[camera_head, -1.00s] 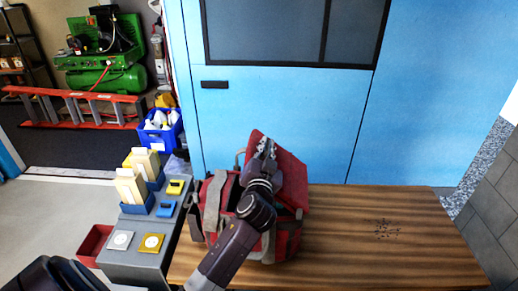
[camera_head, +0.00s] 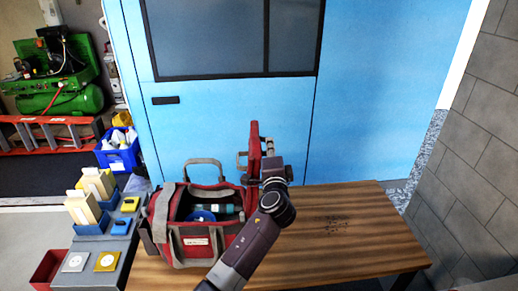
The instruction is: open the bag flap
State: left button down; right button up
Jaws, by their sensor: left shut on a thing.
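The red and grey tool bag (camera_head: 194,241) stands on the left part of the wooden table. Its mouth is uncovered, and a blue round thing and a teal thing show inside. The red bag flap (camera_head: 254,148) stands about upright at the bag's right side. My left gripper (camera_head: 268,150) is at the flap's right face, shut on the flap. The arm hides the flap's lower right part and the bag's right end. My right gripper is not in view.
A grey stand (camera_head: 98,254) left of the bag holds card boxes, small yellow and blue pieces and two square plates. A red bin (camera_head: 47,269) is beside it.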

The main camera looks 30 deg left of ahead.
pick_arm(q)
jog(key=w+d+f+m+b, duration=0.3)
jog(key=d+f+m+b, duration=0.3)
jog(key=f, duration=0.3)
jog(key=w+d+f+m+b, duration=0.3)
jog(key=d+f+m+b, duration=0.3)
jog(key=f, duration=0.3)
jog(key=shift+w+d+f+m+b, duration=0.15)
jog(key=shift+w+d+m+b, duration=0.15)
jog(key=shift+w+m+b, duration=0.15)
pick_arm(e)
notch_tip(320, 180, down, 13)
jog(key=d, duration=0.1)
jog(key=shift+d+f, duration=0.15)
pick_arm(q)
jog(key=shift+s, duration=0.1)
jog(key=c, duration=2)
grip_release()
jog(key=shift+s+a, duration=0.1)
jog(key=shift+c, duration=0.2)
jog(key=v, duration=1.2)
